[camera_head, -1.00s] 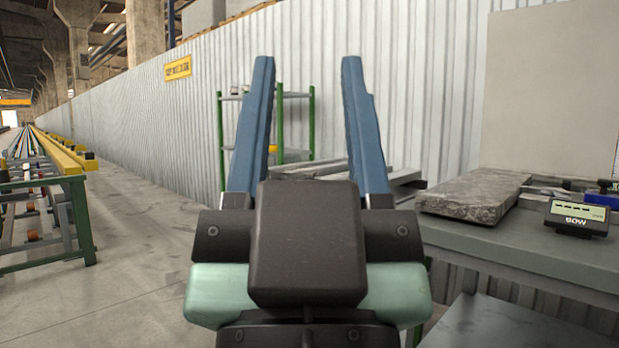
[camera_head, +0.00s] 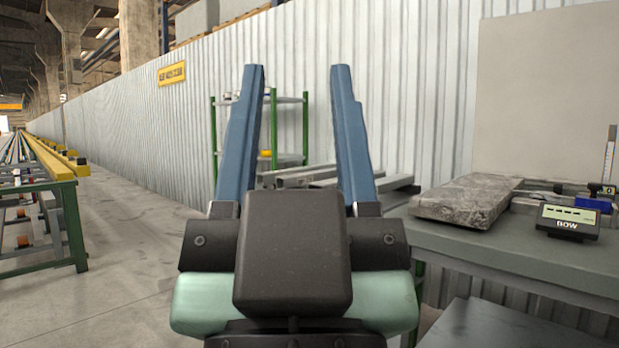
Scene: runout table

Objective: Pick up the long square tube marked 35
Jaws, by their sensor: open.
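My gripper (camera_head: 297,72) is in the middle of the view with its two blue fingers spread wide apart and nothing between them. Behind the fingers, grey metal bars (camera_head: 308,176) lie side by side at about mid height, partly hidden by my right finger. They look like long square sections, but no mark 35 can be read on any of them. My gripper is in front of these bars and apart from them.
A grey bench (camera_head: 520,262) at right holds a stone slab (camera_head: 467,201) and a small display reading BOW (camera_head: 568,221). A green shelf rack (camera_head: 306,130) stands by the corrugated wall (camera_head: 130,120). A green-framed runout table (camera_head: 72,225) is at left, with clear floor (camera_head: 135,235) between.

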